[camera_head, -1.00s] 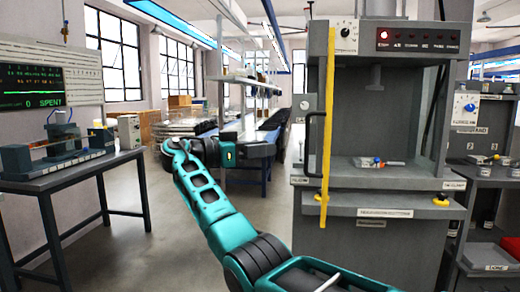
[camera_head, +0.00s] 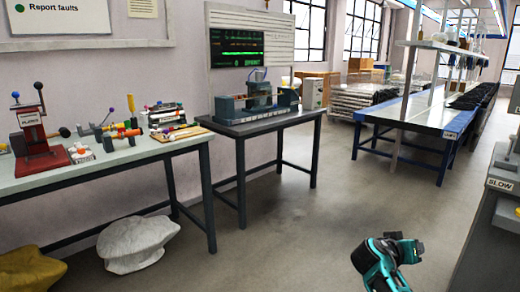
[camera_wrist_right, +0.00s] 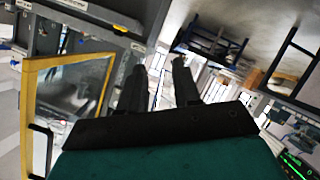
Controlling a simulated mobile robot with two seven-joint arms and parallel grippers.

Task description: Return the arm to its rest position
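My right arm shows as a teal and black piece at the lower right of the head view, raised over bare floor. Its right gripper (camera_head: 408,248) is small and dark there. In the right wrist view the two dark fingers of this gripper (camera_wrist_right: 158,82) stand apart with nothing between them, so it is open and empty. My left gripper is in neither view.
A workbench (camera_head: 100,170) with a red press (camera_head: 38,145) stands at the left, beside a dark table (camera_head: 255,125) with a test rig. A grey machine (camera_head: 495,210) stands close on the right. A yellow-framed panel (camera_wrist_right: 68,62) is near my right gripper. Floor between is clear.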

